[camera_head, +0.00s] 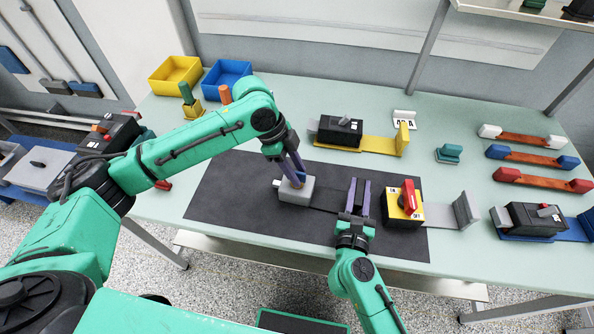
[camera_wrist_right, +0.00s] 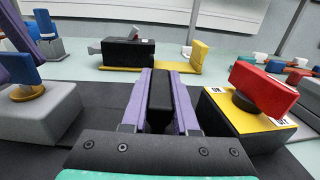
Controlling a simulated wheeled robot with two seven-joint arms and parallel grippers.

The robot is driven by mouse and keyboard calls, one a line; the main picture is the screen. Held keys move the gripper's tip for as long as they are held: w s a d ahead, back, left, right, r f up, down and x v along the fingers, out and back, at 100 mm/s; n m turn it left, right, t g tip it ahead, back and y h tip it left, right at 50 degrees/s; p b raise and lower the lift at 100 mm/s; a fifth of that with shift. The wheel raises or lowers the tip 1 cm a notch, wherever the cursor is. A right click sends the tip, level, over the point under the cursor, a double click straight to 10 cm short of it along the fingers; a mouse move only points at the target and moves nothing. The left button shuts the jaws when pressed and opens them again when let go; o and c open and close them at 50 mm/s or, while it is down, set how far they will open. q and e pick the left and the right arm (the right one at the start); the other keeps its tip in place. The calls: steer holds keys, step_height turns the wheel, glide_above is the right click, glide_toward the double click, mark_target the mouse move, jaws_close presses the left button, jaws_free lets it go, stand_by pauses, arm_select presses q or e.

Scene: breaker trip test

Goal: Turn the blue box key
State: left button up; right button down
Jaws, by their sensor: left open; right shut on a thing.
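The blue key (camera_wrist_right: 27,62) stands upright on a tan collar on top of a grey box (camera_wrist_right: 45,112) at the left of the right wrist view. In the head view the grey box (camera_head: 297,193) sits on the dark mat, and the key is largely hidden by my left gripper (camera_head: 290,170). That gripper is open, its purple fingers pointing down at the key; I cannot tell whether they touch it. My right gripper (camera_head: 359,192) is to the right of the grey box, shut on a black bar (camera_wrist_right: 160,92) that shows between its fingers.
A yellow box with a red switch (camera_head: 408,196) stands close to the right of my right gripper, with a grey bracket (camera_head: 465,209) beyond. A black unit (camera_head: 340,131) on a yellow base is behind. Yellow (camera_head: 172,76) and blue bins stand back left. The mat's left part is clear.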

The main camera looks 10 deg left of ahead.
arm_select(q)
steer(key=v, duration=1.1)
steer(key=shift+r, duration=0.2)
arm_select(e)
steer(key=c, duration=0.6)
jaws_free()
